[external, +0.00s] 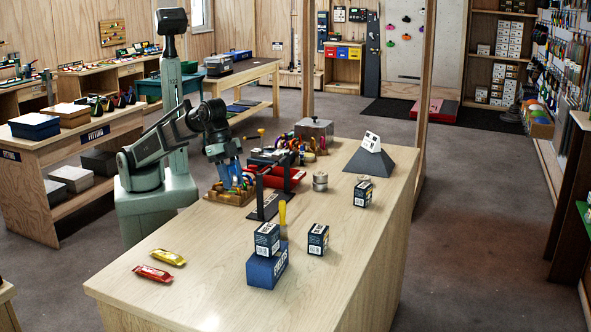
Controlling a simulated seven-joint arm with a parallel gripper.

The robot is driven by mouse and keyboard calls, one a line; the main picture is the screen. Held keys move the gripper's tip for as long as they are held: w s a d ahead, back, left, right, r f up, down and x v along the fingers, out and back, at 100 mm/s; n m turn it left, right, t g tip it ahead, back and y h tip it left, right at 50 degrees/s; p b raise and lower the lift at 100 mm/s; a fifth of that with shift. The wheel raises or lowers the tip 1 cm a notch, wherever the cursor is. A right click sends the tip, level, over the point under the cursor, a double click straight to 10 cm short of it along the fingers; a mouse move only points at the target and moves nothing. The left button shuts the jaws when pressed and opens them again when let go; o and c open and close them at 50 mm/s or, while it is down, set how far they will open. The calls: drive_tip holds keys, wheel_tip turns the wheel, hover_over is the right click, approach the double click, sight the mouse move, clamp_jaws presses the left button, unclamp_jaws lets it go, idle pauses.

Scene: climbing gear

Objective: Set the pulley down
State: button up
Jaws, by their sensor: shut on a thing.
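My gripper (236,181) points down at the left edge of the wooden workbench, low over a wooden tray (215,194) with small coloured pieces. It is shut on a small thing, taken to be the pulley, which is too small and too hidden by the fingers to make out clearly. I cannot tell whether the held thing touches the tray or hangs just above it.
A black stand with a red bar (285,178) is right of my gripper, with a pile of coloured gear (305,146) behind. The front-left benchtop has free room.

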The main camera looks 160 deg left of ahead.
sight(238, 234)
drive_tip(key=shift+s+f, duration=0.5)
drive_tip(key=shift+s, duration=0.05)
drive_tip(key=shift+w+f, duration=0.2)
drive_tip(key=shift+f, duration=6.85)
drive_tip(key=shift+f, duration=0.2)
drive_tip(key=o, duration=1.1)
drive_tip(key=shift+r, duration=0.15)
drive_tip(key=shift+v, duration=6.05)
drive_tip(key=shift+s, duration=0.1)
